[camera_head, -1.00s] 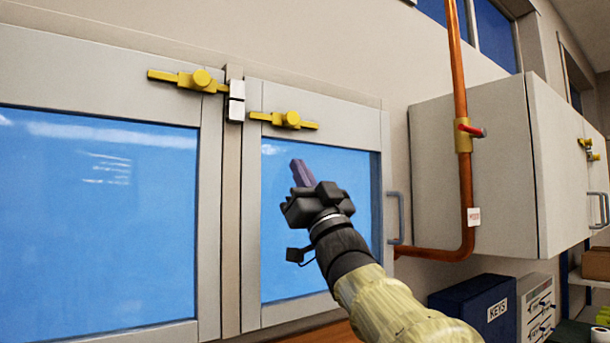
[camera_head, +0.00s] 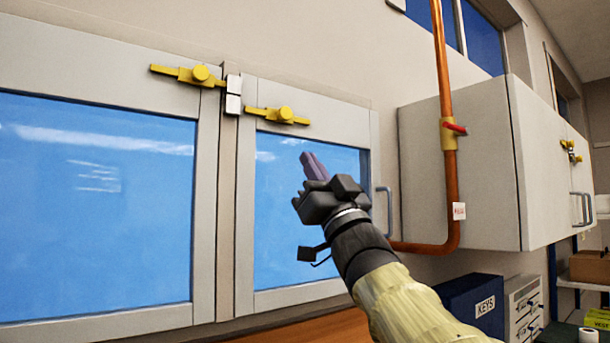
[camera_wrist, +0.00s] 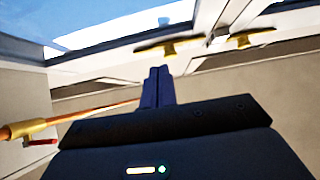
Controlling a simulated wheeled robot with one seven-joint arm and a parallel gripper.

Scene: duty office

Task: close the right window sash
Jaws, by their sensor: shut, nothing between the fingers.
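The right window sash (camera_head: 245,215) has a pale frame around blue glass. A yellow latch (camera_head: 278,115) is on its top rail, and a grey pull handle (camera_head: 384,212) stands at its right side. I cannot tell clearly whether the sash is flush with its frame. My gripper (camera_head: 315,166) is shut and empty, pointing up in front of the sash's glass, left of the handle. In the wrist view, its fingers (camera_wrist: 158,87) are together, below the yellow latch (camera_wrist: 170,45). No contact with the sash is visible.
The left sash (camera_head: 205,210) has its own yellow latch (camera_head: 187,75). A copper pipe (camera_head: 444,80) with a red-handled valve runs right of the window. A grey wall cabinet (camera_head: 455,165) juts out beyond it. A blue KEYS box (camera_head: 470,305) stands below.

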